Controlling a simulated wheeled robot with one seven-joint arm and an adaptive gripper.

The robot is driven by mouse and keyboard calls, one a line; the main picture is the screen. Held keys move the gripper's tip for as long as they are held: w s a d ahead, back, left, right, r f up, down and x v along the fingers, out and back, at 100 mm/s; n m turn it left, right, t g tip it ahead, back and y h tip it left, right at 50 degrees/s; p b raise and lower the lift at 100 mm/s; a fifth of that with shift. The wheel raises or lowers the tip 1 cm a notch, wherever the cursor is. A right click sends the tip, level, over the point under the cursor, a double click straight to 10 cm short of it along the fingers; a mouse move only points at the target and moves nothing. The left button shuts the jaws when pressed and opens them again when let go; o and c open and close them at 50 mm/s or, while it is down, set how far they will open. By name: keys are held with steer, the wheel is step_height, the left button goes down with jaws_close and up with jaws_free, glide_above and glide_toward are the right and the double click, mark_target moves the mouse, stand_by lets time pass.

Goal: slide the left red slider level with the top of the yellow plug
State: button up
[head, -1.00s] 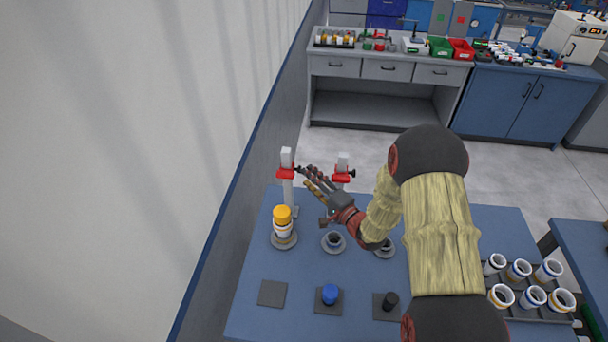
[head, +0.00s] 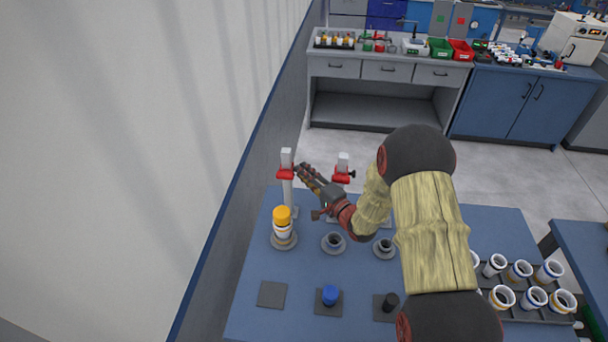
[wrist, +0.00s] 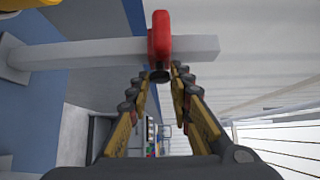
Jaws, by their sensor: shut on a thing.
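The left red slider (head: 285,174) sits near the top of its grey post (head: 288,190); it also shows in the wrist view (wrist: 159,32). The yellow plug (head: 282,213) tops a stack of white pipe pieces on a round base in front of that post. Its yellow edge (wrist: 28,4) shows at the wrist view's upper left. The slider is higher up than the plug. My gripper (head: 301,170) is at the slider's right side, its fingers shut on the slider's dark knob (wrist: 159,75).
A second post with a red slider (head: 341,177) stands to the right, behind my wrist. Two round cup bases (head: 333,243) and flat pads, one with a blue plug (head: 330,294), are on the blue table. A tray of pipes (head: 530,308) is at right.

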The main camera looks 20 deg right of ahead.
jaws_close()
stand_by(0.3)
steer(key=shift+f, duration=0.1)
step_height(320, 180, down, 9)
steer(key=b, duration=0.5)
steer(key=shift+f, duration=0.1)
steer(key=o, duration=0.6)
jaws_free()
